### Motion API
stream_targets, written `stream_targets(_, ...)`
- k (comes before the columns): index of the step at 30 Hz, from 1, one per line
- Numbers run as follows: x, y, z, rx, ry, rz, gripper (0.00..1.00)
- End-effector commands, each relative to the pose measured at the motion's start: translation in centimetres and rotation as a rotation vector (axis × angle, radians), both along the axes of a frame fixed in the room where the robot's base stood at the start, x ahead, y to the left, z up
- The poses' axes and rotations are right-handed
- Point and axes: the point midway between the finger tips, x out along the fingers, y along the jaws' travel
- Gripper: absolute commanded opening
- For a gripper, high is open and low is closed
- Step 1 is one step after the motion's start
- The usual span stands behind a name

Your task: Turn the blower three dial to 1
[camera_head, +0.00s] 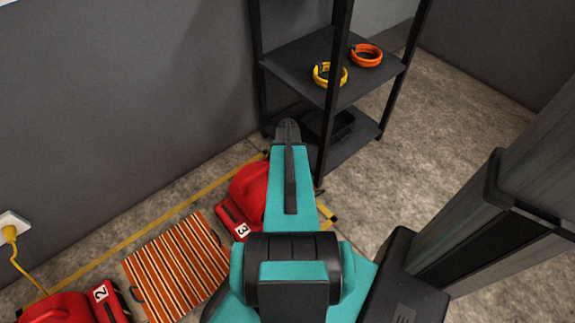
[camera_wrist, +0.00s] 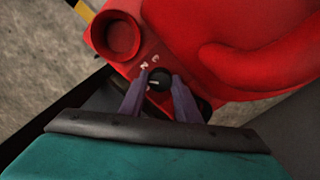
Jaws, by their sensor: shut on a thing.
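The red blower three (camera_head: 249,193) stands on the floor in the head view, with a white "3" label on it, partly hidden by my arm. It fills the upper part of the wrist view (camera_wrist: 215,65). Its small black round dial (camera_wrist: 160,78) has a pale pointer line toward the left. Small pale marks beside the dial are hard to read. My gripper (camera_wrist: 158,81) is shut on the dial, one purple-grey finger on each side. In the head view my gripper is hidden behind my arm.
Another red blower (camera_head: 62,309) with a "2" label is at lower left. A striped rug (camera_head: 175,265) lies between the blowers. A black shelf (camera_head: 300,68) holds a yellow ring (camera_head: 329,75) and an orange ring (camera_head: 366,55). Floor right of the shelf is clear.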

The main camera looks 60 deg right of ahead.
Motion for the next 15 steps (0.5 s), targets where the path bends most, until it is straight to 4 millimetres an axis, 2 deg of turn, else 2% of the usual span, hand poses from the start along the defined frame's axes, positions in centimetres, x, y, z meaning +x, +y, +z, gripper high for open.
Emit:
stream_targets(6,0.05,-0.02,0.17,0.001,-0.002,0.126,0.07)
stream_targets(15,0.05,-0.03,0.06,0.000,-0.002,0.193,0.07)
